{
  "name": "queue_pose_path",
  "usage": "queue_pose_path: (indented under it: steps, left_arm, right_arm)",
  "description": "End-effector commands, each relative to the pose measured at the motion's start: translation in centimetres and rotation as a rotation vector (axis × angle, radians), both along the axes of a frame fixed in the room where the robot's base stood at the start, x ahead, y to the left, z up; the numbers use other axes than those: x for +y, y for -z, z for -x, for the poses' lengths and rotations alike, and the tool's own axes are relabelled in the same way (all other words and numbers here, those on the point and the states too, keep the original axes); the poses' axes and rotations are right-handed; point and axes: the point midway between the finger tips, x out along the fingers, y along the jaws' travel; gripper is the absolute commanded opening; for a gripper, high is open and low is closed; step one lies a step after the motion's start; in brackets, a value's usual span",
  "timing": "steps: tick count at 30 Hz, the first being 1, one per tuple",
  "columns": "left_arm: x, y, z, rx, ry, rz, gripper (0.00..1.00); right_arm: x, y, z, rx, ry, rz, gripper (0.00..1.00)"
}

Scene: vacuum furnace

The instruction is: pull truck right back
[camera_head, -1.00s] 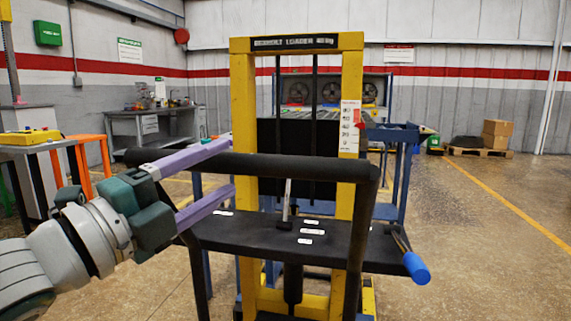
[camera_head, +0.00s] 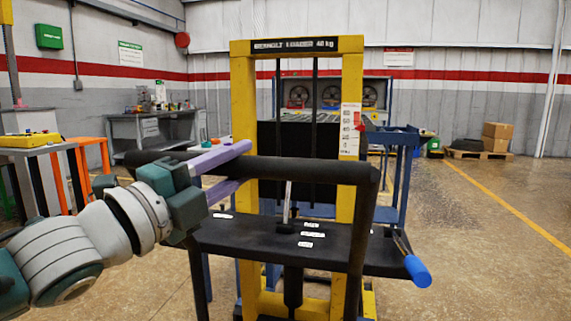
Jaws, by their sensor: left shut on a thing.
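The truck is a yellow-framed lift loader (camera_head: 242,110) that stands upright in front of me. Its black push handle (camera_head: 310,169) runs across the near side, above a black shelf (camera_head: 335,250) with several white labels. My left gripper (camera_head: 232,168) comes in from the left and is shut on the handle's left part. One purple finger lies above the bar and the other shows below it. The exact contact is partly hidden by the bar. My right gripper is not in view.
A lever with a blue grip (camera_head: 417,269) sticks out at the shelf's right end. A blue cart (camera_head: 400,175) stands behind the truck. A grey table (camera_head: 40,150) and orange stand (camera_head: 95,150) are at left. Boxes (camera_head: 497,136) sit on a pallet far right. Floor at right is clear.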

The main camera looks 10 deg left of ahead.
Motion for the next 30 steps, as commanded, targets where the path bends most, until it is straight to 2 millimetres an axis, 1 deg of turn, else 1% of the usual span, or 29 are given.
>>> queue_pose_path:
  steps: [1, 6, 7, 30]
  left_arm:
    - [0.01, 0.0, 0.0, 0.0, 0.0, 0.0, 0.22]
    - [0.02, 0.0, 0.01, 0.0, 0.0, 0.0, 0.03]
    - [0.02, 0.0, 0.01, 0.0, 0.0, 0.0, 0.0]
    - [0.01, -0.01, 0.01, 0.0, 0.0, -0.001, 0.0]
  right_arm:
    - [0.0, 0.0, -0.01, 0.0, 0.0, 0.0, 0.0]
    - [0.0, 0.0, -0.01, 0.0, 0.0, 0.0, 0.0]
    - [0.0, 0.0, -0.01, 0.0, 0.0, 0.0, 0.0]
    - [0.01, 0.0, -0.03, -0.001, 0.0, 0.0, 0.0]
